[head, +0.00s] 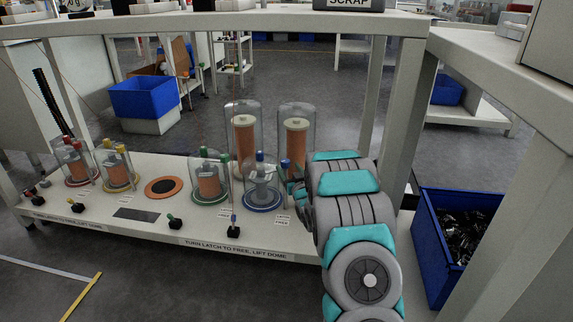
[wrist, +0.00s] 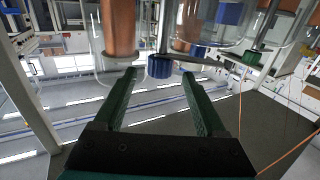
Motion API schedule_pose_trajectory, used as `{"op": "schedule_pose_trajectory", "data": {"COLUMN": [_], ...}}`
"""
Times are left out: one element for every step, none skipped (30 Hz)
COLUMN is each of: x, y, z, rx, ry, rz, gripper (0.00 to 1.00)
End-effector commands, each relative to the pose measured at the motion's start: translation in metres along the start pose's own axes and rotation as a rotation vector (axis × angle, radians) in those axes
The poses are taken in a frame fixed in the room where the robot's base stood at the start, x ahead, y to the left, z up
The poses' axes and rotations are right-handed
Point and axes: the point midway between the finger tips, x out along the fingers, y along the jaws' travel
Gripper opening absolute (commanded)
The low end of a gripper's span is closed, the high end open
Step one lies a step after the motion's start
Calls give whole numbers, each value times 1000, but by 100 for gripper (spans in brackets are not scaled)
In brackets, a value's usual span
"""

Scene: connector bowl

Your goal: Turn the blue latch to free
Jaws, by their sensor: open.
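The blue-topped latch post (head: 285,163) stands at the right side of the blue-based clear dome (head: 262,197), partly hidden by my gripper. My gripper (head: 288,182) is beside it, at the right of the dome. In the wrist view, a blue ribbed knob (wrist: 160,65), which appears to be the latch's top, sits just beyond and between the fingertips. My gripper (wrist: 160,73) is open there with nothing between its fingers. I cannot tell whether the fingers touch the knob. A label (head: 283,222) reading FREE lies on the shelf in front of the dome.
Green (head: 209,195), yellow (head: 118,184) and red (head: 79,175) domes stand to the left. Two tall clear cylinders (head: 296,113) with copper cores stand behind. Small dark knobs (head: 233,231) line the front edge. A table leg (head: 398,125) rises close right.

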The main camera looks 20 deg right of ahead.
Motion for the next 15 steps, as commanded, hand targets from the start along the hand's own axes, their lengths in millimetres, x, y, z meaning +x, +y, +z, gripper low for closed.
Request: {"op": "schedule_pose_trajectory", "data": {"x": [8,12,18,22,25,30,34,38,42,44,46,48,49,50,50], "y": [0,-1,-1,-1,-1,-1,-1,0,0,0,0,0,0,0,0], "z": [0,0,-1,0,1,2,2,2,1,1,1,1,1,1,1], "rx": [-1,-1,-1,-1,0,1,1,0,0,0,0,0,0,1,1], "ry": [2,4,6,6,4,1,0,1,2,2,2,2,2,1,1], "rz": [-1,-2,-2,-2,-2,-2,-2,-2,-2,-2,-2,-2,-2,-2,-1], "gripper": [73,73,73,73,73,73,73,73,73,73,73,73,73,73,73]}}
